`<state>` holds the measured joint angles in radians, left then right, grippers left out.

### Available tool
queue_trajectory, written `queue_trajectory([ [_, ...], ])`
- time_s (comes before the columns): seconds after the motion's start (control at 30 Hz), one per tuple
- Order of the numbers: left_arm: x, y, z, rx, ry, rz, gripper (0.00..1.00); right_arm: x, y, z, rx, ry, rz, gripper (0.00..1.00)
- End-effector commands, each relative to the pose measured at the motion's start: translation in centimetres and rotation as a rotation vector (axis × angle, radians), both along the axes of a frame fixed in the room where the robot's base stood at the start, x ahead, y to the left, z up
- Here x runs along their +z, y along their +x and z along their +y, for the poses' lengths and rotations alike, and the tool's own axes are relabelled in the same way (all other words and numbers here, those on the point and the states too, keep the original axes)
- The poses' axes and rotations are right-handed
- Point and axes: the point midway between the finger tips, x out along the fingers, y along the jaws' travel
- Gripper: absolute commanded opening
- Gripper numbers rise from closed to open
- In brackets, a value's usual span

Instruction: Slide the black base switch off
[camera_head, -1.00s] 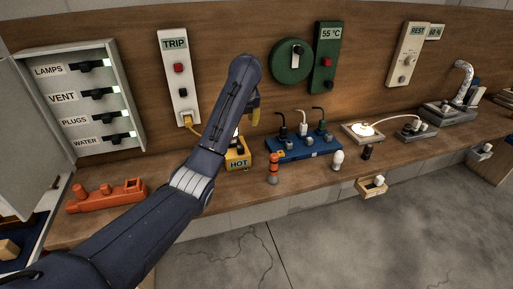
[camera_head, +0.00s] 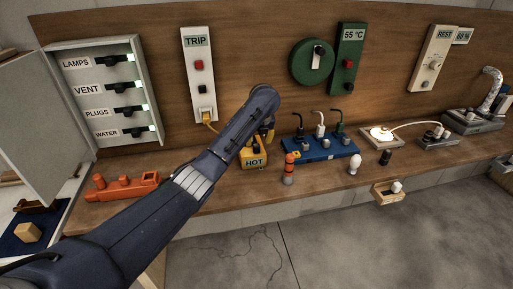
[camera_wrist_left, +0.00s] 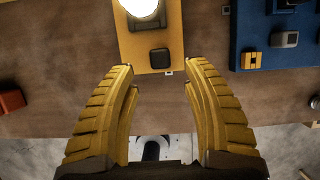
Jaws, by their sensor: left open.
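The yellow base (camera_wrist_left: 151,36) is just ahead of my fingers in the wrist view, with a glowing white bulb (camera_wrist_left: 143,6) on it. The black switch (camera_wrist_left: 160,58) is a small dark block near the base's close edge, lying between the lines of the two fingers. My left gripper (camera_wrist_left: 160,70) is open and empty, with yellow ribbed fingers to either side. In the head view, the left gripper (camera_head: 267,131) is over the yellow base marked HOT (camera_head: 254,160), and the arm partly hides it. The switch cannot be made out there. My right gripper is not in view.
The TRIP panel (camera_head: 199,75) is on the wall behind, with a yellow cord.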

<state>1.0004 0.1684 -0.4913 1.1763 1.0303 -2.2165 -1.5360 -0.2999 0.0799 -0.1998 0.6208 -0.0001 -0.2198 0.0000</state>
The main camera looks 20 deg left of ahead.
Motion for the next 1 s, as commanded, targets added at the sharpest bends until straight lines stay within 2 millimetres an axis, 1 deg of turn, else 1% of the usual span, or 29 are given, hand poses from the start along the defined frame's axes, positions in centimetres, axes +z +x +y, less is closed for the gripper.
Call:
queue_trajectory([
  [0.03, -0.8, 0.2, 0.3, 0.001, 0.002, 0.002, 0.49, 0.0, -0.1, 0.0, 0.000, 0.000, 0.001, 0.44],
  [0.2, -3.1, 1.1, 0.7, 0.001, 0.001, 0.002, 0.49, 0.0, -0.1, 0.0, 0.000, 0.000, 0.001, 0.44],
  [0.4, -4.9, 1.8, 1.0, 0.001, -0.001, 0.001, 0.49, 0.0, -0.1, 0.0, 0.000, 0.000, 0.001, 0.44],
  [0.6, -5.7, 2.1, 1.2, 0.000, 0.000, 0.000, 0.49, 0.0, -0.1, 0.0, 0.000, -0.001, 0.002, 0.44],
  [0.93, -5.9, 2.2, 1.2, 0.000, 0.000, -0.001, 0.49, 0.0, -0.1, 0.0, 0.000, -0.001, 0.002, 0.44],
  [0.97, -5.9, 2.2, 1.2, 0.000, 0.000, -0.001, 0.51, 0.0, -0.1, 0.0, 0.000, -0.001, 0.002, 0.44],
  [1.0, -5.8, 2.2, 1.2, 0.000, 0.000, -0.001, 0.47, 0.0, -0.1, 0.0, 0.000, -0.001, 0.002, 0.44],
])
